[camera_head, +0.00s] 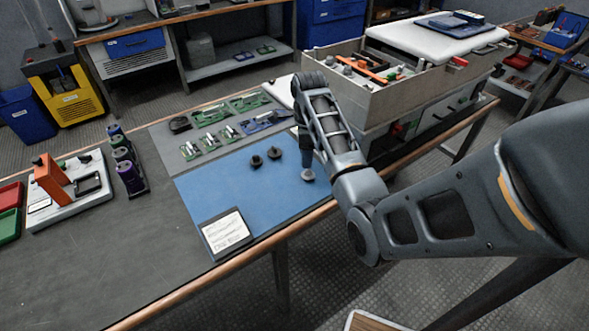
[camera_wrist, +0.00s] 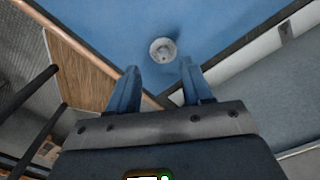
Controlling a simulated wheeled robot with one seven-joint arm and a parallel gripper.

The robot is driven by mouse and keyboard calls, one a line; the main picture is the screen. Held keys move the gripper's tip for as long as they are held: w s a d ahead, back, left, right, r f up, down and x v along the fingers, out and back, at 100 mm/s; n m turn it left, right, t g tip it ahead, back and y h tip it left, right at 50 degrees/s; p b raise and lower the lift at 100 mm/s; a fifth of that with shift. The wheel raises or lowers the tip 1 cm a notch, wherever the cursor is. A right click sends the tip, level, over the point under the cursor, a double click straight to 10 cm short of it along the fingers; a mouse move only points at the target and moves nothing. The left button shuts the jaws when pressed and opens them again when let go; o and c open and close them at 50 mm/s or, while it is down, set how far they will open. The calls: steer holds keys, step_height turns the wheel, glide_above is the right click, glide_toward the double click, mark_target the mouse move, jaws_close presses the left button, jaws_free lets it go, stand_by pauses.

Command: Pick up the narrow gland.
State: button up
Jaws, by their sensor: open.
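A small light grey round gland (camera_head: 307,175) stands on the blue mat, directly below my gripper (camera_head: 306,155). It also shows in the wrist view (camera_wrist: 162,50), end-on, just beyond and between the two blue fingertips. My gripper (camera_wrist: 159,73) is open and empty, with a gap between the fingers. Two dark glands, one on the left (camera_head: 256,161) and one on the right (camera_head: 274,153), stand to the left of the grey one in the head view. I cannot tell for certain from their shapes which is the narrow one.
The blue mat (camera_head: 215,190) has clear room around the glands. A white label card (camera_head: 226,231) lies at its front corner. Several green circuit boards (camera_head: 212,114) lie behind. A large grey bin of parts (camera_head: 345,83) stands close to the right of my arm.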

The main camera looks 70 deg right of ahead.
mark_target(307, 170)
steer(key=shift+s+d+f+p, duration=0.1)
steer(key=shift+d+f+p, duration=0.1)
steer(key=shift+f, duration=1.7)
steer(key=shift+s+d+f+p, duration=0.1)
steer(key=shift+f+p, duration=0.05)
steer(key=shift+f, duration=1.75)
steer(key=c, duration=0.6)
